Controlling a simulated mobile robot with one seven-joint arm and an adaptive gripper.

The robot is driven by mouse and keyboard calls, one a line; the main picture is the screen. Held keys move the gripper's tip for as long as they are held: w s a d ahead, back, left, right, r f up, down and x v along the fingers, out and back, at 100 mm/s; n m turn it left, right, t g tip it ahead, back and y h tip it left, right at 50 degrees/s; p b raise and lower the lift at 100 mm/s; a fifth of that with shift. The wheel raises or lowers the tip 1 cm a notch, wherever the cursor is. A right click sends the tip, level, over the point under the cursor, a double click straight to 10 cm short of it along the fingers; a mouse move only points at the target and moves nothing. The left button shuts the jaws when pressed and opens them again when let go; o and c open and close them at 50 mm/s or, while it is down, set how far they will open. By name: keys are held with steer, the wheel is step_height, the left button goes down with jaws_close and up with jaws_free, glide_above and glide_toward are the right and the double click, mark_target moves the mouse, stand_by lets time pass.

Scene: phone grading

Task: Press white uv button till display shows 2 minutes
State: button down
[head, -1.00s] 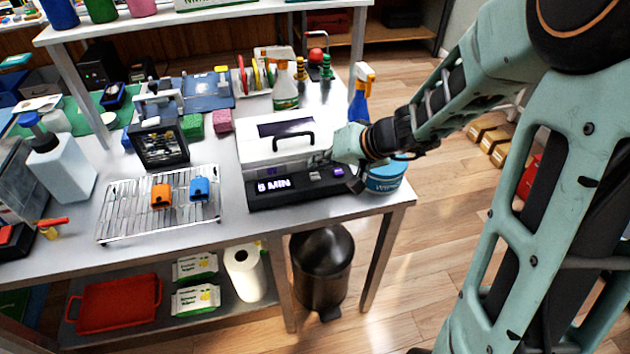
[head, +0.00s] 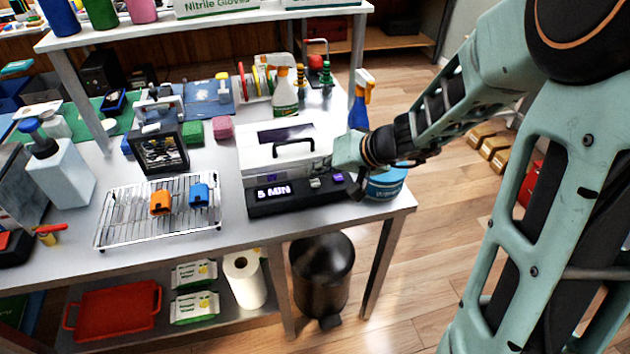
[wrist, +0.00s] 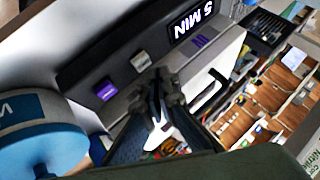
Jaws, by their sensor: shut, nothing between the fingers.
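The white UV box (head: 262,150) with a black handle stands near the table's right end. Its black front panel bears a lit display (head: 273,191) reading 5 MIN; the same display (wrist: 193,18) is readable in the wrist view. The white button (head: 315,183) sits right of the display, with a purple button (head: 338,177) further right. In the wrist view the white button (wrist: 140,61) lies just beyond my gripper (wrist: 157,78), whose fingers are shut and empty. The fingertips look close to the white button, with no clear contact visible. In the head view the fingertips are hard to make out.
A blue-labelled tub (head: 385,183) stands close to my gripper, right of the box; it fills the left of the wrist view (wrist: 40,130). A wire rack (head: 125,225) with orange and blue items is left. A spray bottle (head: 360,100) stands behind.

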mark_target(318, 183)
steer(key=shift+f+b, duration=0.2)
steer(key=shift+b, duration=0.1)
stand_by(0.4)
steer(key=shift+f+b, duration=0.25)
steer(key=shift+b, duration=0.35)
steer(key=shift+f+b, duration=0.45)
steer(key=shift+b, duration=0.25)
stand_by(0.6)
stand_by(0.3)
steer(key=shift+r+p, duration=0.4)
steer(key=shift+r, duration=0.5)
steer(key=shift+r+p, duration=1.45)
steer(key=shift+r, duration=1.1)
